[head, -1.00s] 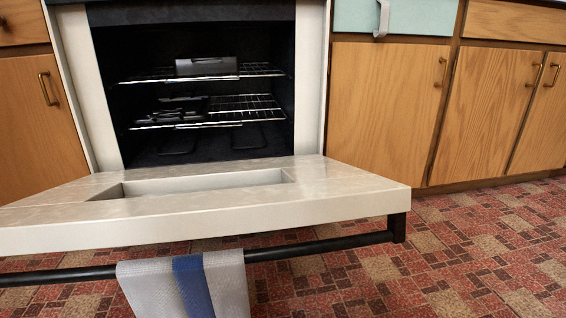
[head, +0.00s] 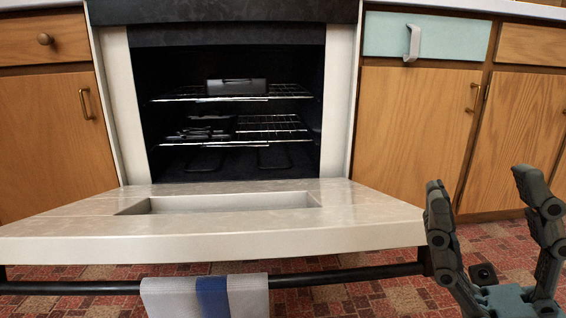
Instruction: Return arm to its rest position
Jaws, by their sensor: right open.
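My right gripper (head: 484,200) is at the lower right of the head view, with its two dark fingers spread wide apart and pointing up. It is open, with nothing between the fingers. It stands at the right end of the lowered oven door (head: 370,237), and its left finger overlaps the door's corner in the picture. I cannot tell whether it touches the door. The oven (head: 230,130) is open and dark inside. My left gripper is not in view.
Two wire racks hold a dark box-like item (head: 236,87) above and dark items (head: 205,128) below. A striped towel (head: 245,298) hangs on the door's black bar (head: 340,277). Wooden cabinets (head: 415,130) stand on both sides. Tiled floor (head: 385,298) shows below the door.

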